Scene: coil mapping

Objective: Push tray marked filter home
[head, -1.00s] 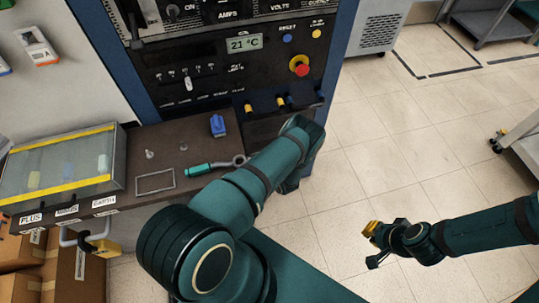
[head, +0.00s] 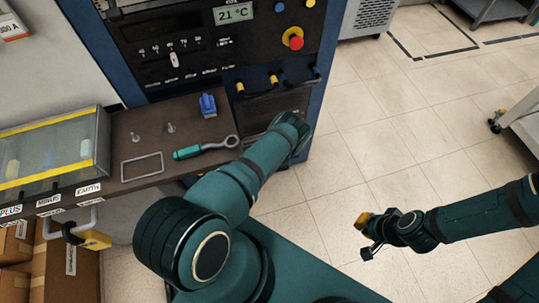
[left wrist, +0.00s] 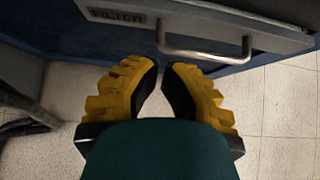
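The tray marked FILTER (left wrist: 205,25) shows its grey front and bar handle (left wrist: 205,52) at the top of the left wrist view. My left gripper (left wrist: 161,66) has its yellow, black-padded fingers drawn together at the tips, with nothing seen between them. The tips point at the tray's lower edge, just left of the handle bar; I cannot tell if they touch. In the head view my left arm hides that gripper and the tray. My right gripper (head: 364,236) hangs over bare floor; its finger opening is unclear.
The blue-framed cabinet (head: 330,60) has a red button (head: 293,38) and small knobs. A brown bench (head: 150,190) holds a green-handled ring tool (head: 205,148), a blue clip (head: 208,105) and a clear-lidded case (head: 103,145). The tiled floor at right is mostly open.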

